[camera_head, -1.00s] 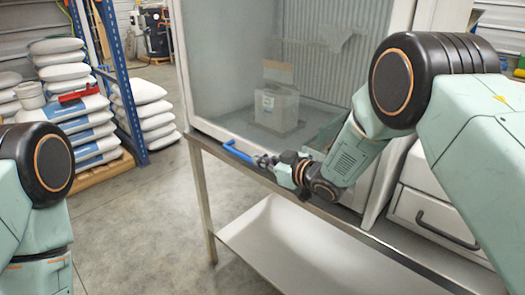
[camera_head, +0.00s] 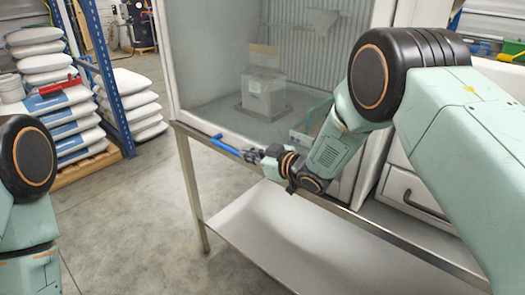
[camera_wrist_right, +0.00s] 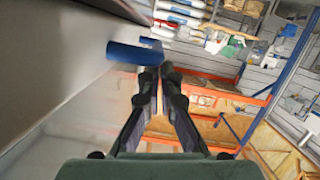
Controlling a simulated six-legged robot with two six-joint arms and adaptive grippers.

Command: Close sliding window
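The cabinet's clear front window (camera_head: 215,75) shows a box inside; I cannot tell how far the window is slid. A blue bar handle (camera_head: 225,145) sits at its lower front edge. My right gripper (camera_head: 252,155) is at the right end of this handle. In the right wrist view the blue handle (camera_wrist_right: 132,54) lies just beyond and left of the fingertips (camera_wrist_right: 158,73). The fingers are nearly together, with no part of the handle clearly between them. Whether they touch it is unclear. My left gripper is out of view; only part of my left arm shows.
The cabinet stands on a metal table (camera_head: 270,220) with a lower shelf. A white drawer unit (camera_head: 410,190) is at the right. Stacked sacks (camera_head: 65,120) and a blue rack post (camera_head: 112,80) stand at left. Concrete floor (camera_head: 130,215) is free in front of the sacks.

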